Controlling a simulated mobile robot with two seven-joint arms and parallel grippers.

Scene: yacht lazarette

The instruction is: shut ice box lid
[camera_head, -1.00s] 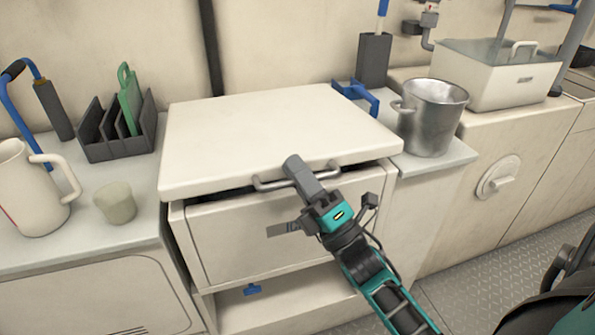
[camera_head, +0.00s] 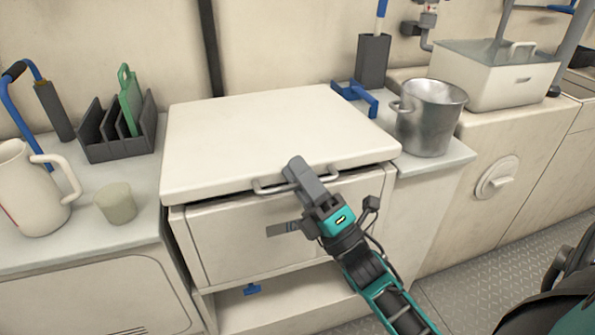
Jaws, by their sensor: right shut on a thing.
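My left gripper is not in view.
A metal pot (camera_head: 430,116) and a blue bracket (camera_head: 356,96) stand right of the lid. A white jug (camera_head: 28,190), a beige cup (camera_head: 116,203) and a dark rack (camera_head: 115,130) stand on the left counter. An open shelf lies below the box front.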

